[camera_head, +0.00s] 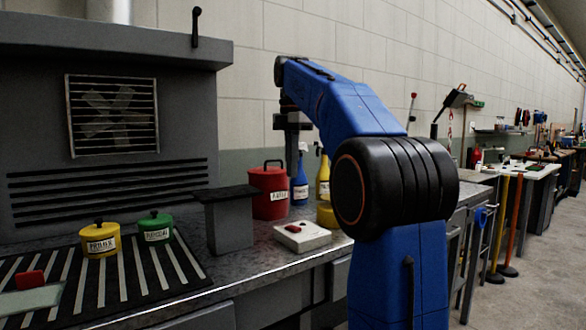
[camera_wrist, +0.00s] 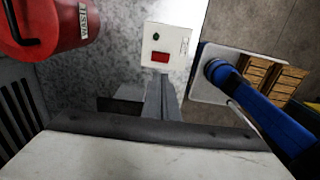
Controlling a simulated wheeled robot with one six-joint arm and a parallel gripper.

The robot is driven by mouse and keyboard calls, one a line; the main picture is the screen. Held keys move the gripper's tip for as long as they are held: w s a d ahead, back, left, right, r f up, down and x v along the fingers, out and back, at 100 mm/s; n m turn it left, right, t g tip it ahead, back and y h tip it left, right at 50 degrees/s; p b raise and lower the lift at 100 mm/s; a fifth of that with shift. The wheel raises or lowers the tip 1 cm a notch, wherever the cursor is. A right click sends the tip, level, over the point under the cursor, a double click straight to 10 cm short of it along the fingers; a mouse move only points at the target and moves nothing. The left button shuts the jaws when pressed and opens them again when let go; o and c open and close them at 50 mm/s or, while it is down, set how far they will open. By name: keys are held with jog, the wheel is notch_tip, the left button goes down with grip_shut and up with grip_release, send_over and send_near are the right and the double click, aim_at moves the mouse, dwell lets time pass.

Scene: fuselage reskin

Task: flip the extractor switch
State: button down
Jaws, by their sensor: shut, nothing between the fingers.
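A white switch box with a red rocker (camera_head: 302,236) lies on the grey workbench, right of a dark post. It also shows in the wrist view as a white box (camera_wrist: 165,45) with a red rocker and a small dark round spot. Which way the rocker is tipped I cannot tell. My gripper (camera_head: 292,172) points down above the bench, beyond and above the box, near the red can and blue spray bottle. It is shut and empty, apart from the box. Grey parts that look like its fingers (camera_wrist: 166,92) show below the box in the wrist view.
A red can (camera_head: 270,190), blue bottle (camera_head: 300,185) and yellow bottle (camera_head: 323,178) stand behind the box. A dark-topped post (camera_head: 226,225) stands at its left. Yellow (camera_head: 100,242) and green (camera_head: 155,228) cans sit on the striped grate before the vented hood (camera_head: 110,60).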

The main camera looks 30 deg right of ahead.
dwell(0.3)
jog(key=s+a+f+m+t, duration=0.1)
jog(key=s+a+f+m, duration=0.5)
jog(key=s+f, duration=0.3)
jog(key=s+a+f+m+t, duration=0.2)
jog(key=s+a+f+m, duration=0.4)
jog(key=s+f, duration=0.4)
jog(key=shift+s+a+f+m, duration=0.3)
jog(key=shift+a+f, duration=0.05)
jog(key=shift+f, duration=0.85)
jog(key=s+a+f+m+t, duration=0.1)
jog(key=s+f+m, duration=0.2)
jog(key=f, duration=0.4)
jog(key=s+a+f+m, duration=0.2)
jog(key=s+f, duration=0.4)
jog(key=f, duration=0.2)
jog(key=shift+s+m+t, duration=0.25)
jog(key=shift+m+t, duration=0.15)
